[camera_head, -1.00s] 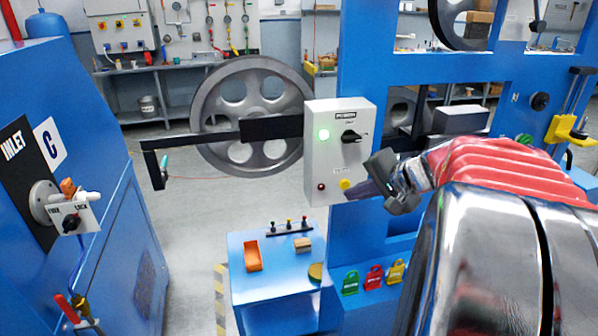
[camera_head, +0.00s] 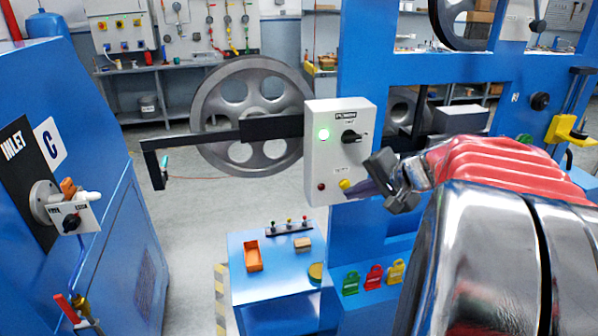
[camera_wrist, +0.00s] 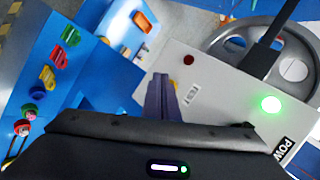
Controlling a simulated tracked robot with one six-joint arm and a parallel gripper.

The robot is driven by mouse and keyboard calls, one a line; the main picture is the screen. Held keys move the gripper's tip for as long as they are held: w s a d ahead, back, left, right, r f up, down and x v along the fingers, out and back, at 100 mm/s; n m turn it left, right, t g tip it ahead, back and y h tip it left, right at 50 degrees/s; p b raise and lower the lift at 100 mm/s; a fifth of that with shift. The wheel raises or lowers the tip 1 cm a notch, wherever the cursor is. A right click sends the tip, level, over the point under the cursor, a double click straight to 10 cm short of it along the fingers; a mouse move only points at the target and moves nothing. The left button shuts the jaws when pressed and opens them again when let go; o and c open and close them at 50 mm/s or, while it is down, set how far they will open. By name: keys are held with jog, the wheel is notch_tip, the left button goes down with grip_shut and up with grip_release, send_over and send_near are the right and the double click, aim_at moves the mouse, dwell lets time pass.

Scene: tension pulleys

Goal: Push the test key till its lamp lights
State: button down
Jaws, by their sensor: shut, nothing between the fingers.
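A white control box (camera_head: 334,140) is fixed to the blue machine frame. Its yellow push key (camera_head: 344,184) sits at the lower right of the face, and a small dark red lamp (camera_head: 321,187) sits to its left, looking unlit. The lamp also shows in the wrist view (camera_wrist: 188,59). My gripper (camera_head: 352,190) is shut and empty, its purple fingertips right at the yellow key. I cannot tell whether they touch it.
Higher on the box are a lit green lamp (camera_head: 323,134) and a black rotary knob (camera_head: 351,136). A dark bar and a large grey wheel (camera_head: 208,110) stand left of the box. Below is a blue table (camera_head: 275,285) with small parts, and several coloured tags hang beside it.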

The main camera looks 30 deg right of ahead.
jog(key=shift+w, duration=0.3)
jog(key=shift+w+d, duration=0.2)
jog(key=shift+w, duration=0.2)
dwell(1.0)
dwell(0.3)
jog(key=shift+s+a, duration=0.25)
jog(key=shift+s, duration=0.55)
jog(key=shift+s, duration=0.15)
jog(key=shift+s+a, duration=0.25)
jog(key=shift+s, duration=0.5)
jog(key=shift+s+a, duration=0.2)
jog(key=shift+s, duration=0.55)
jog(key=shift+s+a, duration=0.25)
jog(key=shift+s, duration=0.5)
jog(key=shift+a, duration=0.1)
